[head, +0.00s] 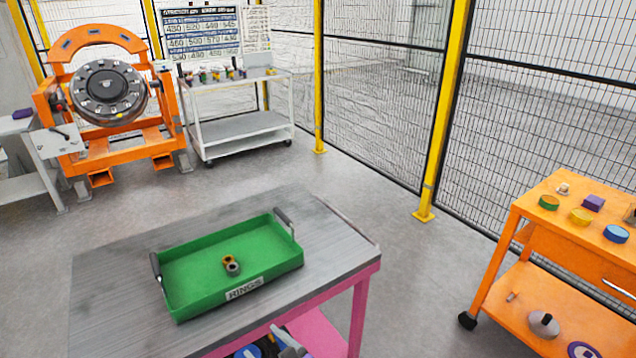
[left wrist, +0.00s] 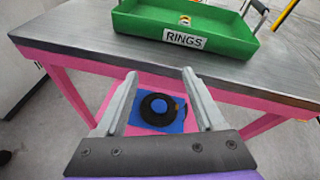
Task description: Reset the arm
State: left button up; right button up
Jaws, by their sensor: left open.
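My left gripper (left wrist: 160,78) is open and empty in the left wrist view, its two grey fingers spread apart in front of the pink-framed table. Part of it also seems to show at the bottom edge of the head view, largely cut off. Between and beyond the fingers, a black ring-shaped part with a blue centre (left wrist: 158,105) lies on a blue pad on the pink lower shelf. Nothing is between the fingertips that I can see as held. My right gripper is not in view.
A green tray labelled RINGS (head: 186,303) stands on the grey table top (head: 110,285), holding small rings (head: 232,266). An orange cart (head: 545,225) with coloured parts stands right. An orange wheelset stand (head: 165,130) and white cart (head: 245,127) stand behind. Floor between is clear.

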pick_arm(q)
jog(key=s+a+f+n+g+h+p, duration=0.2)
jog(key=a+n+g, duration=0.1)
jog(key=a+n, duration=0.3)
jog(key=s+a+r+n+g+h+p, duration=0.2)
jog(key=s+n+h+p, duration=0.3)
jog(key=s+n, duration=0.5)
jog(key=n+h, duration=0.2)
jog(key=n, duration=0.5)
jog(key=shift+a+r+n+g+p, duration=0.15)
jog(key=shift+a+n+g+p, duration=0.15)
jog(key=shift+n, duration=0.1)
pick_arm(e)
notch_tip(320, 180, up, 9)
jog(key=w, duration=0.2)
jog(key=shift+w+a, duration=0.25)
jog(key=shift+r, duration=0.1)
